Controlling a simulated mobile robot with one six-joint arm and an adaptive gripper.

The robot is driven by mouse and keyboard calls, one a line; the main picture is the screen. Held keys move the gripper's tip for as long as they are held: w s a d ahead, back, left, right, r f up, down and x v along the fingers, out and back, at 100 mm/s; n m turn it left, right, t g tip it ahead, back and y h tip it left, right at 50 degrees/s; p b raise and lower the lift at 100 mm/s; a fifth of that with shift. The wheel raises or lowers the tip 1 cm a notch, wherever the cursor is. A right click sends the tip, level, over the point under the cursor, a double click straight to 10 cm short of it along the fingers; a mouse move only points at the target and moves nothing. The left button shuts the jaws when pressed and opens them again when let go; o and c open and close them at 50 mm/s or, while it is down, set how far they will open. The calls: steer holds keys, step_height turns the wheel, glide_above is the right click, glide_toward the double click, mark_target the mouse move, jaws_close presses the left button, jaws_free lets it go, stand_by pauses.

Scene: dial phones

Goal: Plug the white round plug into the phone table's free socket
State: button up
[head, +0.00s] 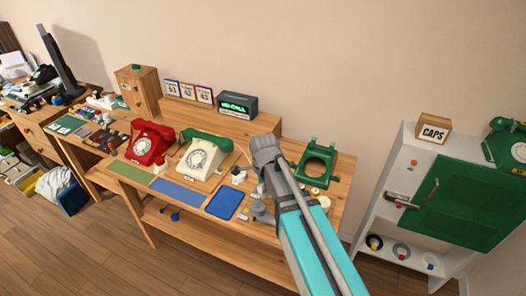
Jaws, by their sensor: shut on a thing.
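My gripper (258,213) is the small grey shape low over the right part of the wooden phone table (189,227), right of the blue mat, and is partly hidden by my arm. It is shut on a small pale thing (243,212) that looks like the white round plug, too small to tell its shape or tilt. Small white pieces (238,175) lie on the table behind the blue mat. I cannot make out whether one of them is a socket. The table's free socket is not clearly visible.
A red dial phone (149,144) and a cream phone (200,156) with a green handset stand left. A green phone shell (317,163) and small round parts (324,202) lie right of my arm. A blue mat (227,205) is at the front. A white cabinet (397,160) stands right.

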steer(key=shift+s, duration=0.2)
steer(key=shift+s+a, duration=0.1)
steer(key=shift+a, duration=0.15)
